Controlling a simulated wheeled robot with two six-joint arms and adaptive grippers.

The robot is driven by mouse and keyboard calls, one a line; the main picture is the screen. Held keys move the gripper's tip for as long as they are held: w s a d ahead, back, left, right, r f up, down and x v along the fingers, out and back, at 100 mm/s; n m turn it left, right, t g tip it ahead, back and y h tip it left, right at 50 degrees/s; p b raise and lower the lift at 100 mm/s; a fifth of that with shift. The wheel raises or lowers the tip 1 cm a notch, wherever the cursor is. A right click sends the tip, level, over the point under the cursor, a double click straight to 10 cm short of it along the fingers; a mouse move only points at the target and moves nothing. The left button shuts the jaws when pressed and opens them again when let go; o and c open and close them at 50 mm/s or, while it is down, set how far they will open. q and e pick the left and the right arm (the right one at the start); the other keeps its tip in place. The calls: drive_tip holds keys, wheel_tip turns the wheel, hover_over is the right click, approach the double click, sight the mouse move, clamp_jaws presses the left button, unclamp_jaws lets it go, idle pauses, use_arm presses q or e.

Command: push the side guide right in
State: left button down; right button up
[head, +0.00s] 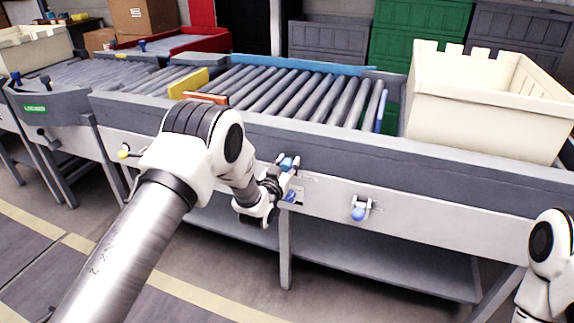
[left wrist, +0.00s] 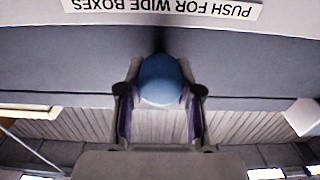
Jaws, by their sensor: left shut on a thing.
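My left gripper (head: 284,182) is at the front face of the roller conveyor (head: 420,175). In the left wrist view its two fingers (left wrist: 158,108) are shut around a round blue knob (left wrist: 161,79), one on each side. The knob sits against the grey front face, below upside-down lettering that reads "PUSH FOR WIDE BOXES" (left wrist: 165,8). How far the knob's rod sticks out is hidden behind it. A long blue rail (head: 285,63) runs along the far side of the rollers; I cannot tell surely that it is the side guide. My right gripper is out of view.
Another blue knob (head: 358,214) is on the front face to the right, and a yellow knob (head: 124,153) to the left. A cream crate (head: 480,105) stands at the conveyor's right end. A yellow plate (head: 188,84) stands by the rollers. My right arm shows at lower right.

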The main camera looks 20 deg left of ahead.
use_arm(q)
drive_tip(key=c, duration=0.8)
unclamp_jaws()
drive_tip(key=shift+r, duration=0.1)
drive_tip(key=shift+o, duration=0.2)
drive_tip(key=s, duration=1.2)
drive_tip(key=shift+a, duration=0.2)
